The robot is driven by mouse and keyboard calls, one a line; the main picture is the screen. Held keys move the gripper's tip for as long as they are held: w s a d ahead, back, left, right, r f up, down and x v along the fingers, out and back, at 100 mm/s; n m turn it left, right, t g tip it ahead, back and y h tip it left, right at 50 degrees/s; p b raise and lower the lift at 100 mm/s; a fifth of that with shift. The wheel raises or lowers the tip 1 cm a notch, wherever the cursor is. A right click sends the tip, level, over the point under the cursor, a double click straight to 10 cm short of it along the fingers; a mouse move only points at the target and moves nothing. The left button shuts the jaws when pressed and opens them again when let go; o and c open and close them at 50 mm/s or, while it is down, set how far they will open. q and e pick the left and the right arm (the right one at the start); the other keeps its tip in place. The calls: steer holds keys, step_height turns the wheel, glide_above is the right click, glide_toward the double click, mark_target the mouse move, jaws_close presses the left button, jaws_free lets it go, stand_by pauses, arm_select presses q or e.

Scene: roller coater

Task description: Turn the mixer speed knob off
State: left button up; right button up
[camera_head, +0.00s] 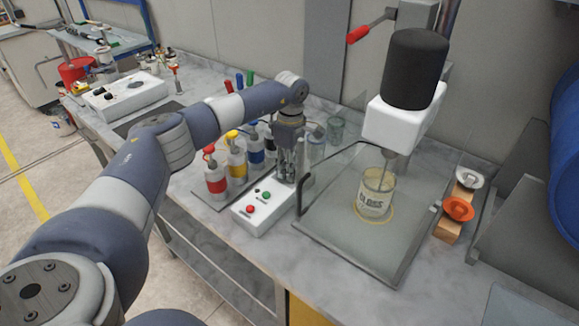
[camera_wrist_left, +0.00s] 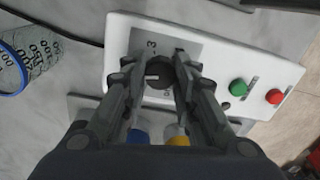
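The mixer's white control box (camera_head: 247,214) sits on the bench, with a red and a green button at its near end. The dark round speed knob (camera_wrist_left: 160,75) shows in the left wrist view on a grey dial plate, with a "3" printed beside it. My left gripper (camera_head: 286,178) points down over the far end of the box. In the left wrist view its fingers (camera_wrist_left: 160,72) stand on both sides of the knob, close against it. In the head view the knob is hidden behind the gripper. My right gripper is not in view.
The mixer (camera_head: 385,125) stands to the right, above a glass beaker (camera_head: 376,192) behind a clear shield (camera_head: 335,190). Several coloured bottles (camera_head: 236,163) stand just left of my gripper. Orange and white dishes (camera_head: 458,208) sit at the right.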

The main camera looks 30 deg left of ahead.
arm_select(q)
steer(key=shift+n, duration=0.6)
steer(key=n, duration=0.8)
steer(key=shift+r+n, duration=0.1)
steer(key=shift+n, duration=0.2)
steer(key=n, duration=0.6)
steer(key=n+p, duration=0.1)
steer(key=n, duration=0.4)
steer(key=shift+t, duration=0.3)
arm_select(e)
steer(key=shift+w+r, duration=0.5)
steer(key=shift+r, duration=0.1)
arm_select(q)
steer(key=shift+n, duration=0.5)
